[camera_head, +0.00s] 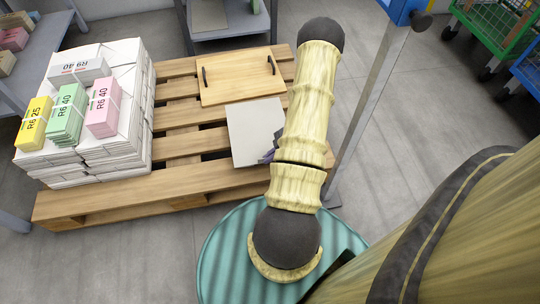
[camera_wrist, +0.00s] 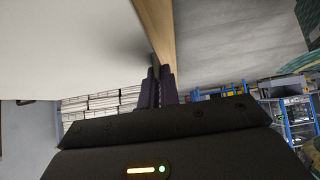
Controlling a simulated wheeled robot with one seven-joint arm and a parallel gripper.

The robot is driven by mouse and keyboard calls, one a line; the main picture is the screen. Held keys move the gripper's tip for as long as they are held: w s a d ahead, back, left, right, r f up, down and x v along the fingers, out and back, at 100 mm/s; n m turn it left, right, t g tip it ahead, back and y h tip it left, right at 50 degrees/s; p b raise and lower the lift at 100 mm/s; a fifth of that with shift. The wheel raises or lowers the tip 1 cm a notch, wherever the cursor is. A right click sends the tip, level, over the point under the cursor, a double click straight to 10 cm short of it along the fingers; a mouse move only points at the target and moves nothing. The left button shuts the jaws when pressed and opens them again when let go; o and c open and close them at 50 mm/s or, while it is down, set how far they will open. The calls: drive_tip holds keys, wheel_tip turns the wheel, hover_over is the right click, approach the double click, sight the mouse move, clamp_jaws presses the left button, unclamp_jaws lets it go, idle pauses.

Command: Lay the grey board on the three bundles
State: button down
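The grey board (camera_head: 254,130) is a flat pale square over the right part of the wooden pallet; I cannot tell whether it touches the slats. My gripper (camera_head: 268,155) is at its right front edge, mostly hidden under my arm. In the wrist view the board's pale face (camera_wrist: 70,45) fills the upper left, and the fingers (camera_wrist: 157,85) are closed on its edge. A yellow bundle (camera_head: 34,123), a green bundle (camera_head: 66,115) and a pink bundle (camera_head: 103,106) lie side by side on the white newspaper stack, well left of the board.
A white bundle (camera_head: 79,71) lies behind the coloured ones. A wooden tray with dark handles (camera_head: 238,77) lies on the pallet (camera_head: 120,208) behind the board. A teal round top (camera_head: 222,262) is in front. A metal post (camera_head: 372,100) stands to the right of my arm.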

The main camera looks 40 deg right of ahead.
drive_tip(key=shift+f, duration=0.15)
drive_tip(key=c, duration=1.6)
unclamp_jaws()
drive_tip(key=shift+o, duration=0.2)
drive_tip(key=p+v, duration=0.5)
drive_tip(key=v, duration=0.7)
drive_tip(key=shift+p, duration=0.35)
